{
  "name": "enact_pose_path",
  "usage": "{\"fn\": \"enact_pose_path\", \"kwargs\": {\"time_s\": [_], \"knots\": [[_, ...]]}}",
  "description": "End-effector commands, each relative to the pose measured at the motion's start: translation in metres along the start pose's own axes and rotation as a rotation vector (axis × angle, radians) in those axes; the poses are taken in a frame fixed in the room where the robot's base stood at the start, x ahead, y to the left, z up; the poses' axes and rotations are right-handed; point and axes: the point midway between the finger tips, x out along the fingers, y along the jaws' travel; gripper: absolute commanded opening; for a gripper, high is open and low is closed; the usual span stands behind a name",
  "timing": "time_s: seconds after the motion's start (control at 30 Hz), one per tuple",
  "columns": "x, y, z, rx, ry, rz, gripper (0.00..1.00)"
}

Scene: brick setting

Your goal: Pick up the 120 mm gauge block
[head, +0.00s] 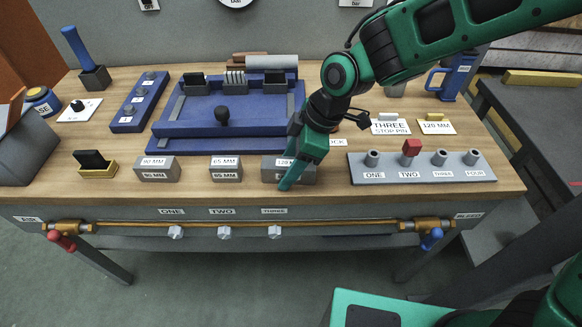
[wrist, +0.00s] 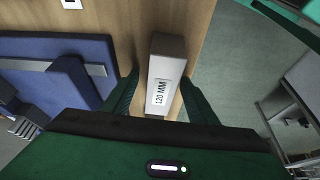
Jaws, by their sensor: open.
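The 120 mm gauge block (head: 306,174) is a grey bar near the front edge of the wooden bench, right of the 65 MM block (head: 225,169). In the wrist view the block (wrist: 167,47) lies between my two green fingers, its 120 MM label facing the camera. My gripper (head: 292,168) is open, with a finger on either side of the block. In the head view one finger crosses the block's front and hides part of its label. I cannot tell whether the fingers touch it.
A 90 MM block (head: 157,169) lies farther left. A grey numbered rack (head: 420,172) with a red-capped post stands close on the right. A blue fixture (head: 225,133) is behind. A card reading 120 MM (head: 437,127) lies at the back right.

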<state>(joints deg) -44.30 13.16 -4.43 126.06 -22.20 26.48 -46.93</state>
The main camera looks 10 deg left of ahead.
Motion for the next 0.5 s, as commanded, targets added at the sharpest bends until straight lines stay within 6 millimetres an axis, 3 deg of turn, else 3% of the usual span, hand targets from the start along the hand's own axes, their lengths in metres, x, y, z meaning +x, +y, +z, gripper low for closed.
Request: {"fn": "enact_pose_path", "kwargs": {"time_s": [0.23, 0.43, 0.5], "knots": [[0.0002, 0.0000, 0.0002, 0.000, 0.000, 0.000, 0.51], [0.0002, 0.0001, 0.0003, 0.001, 0.000, 0.000, 0.03], [-0.0001, 0.0003, 0.0000, 0.000, 0.000, 0.001, 0.00]]}}
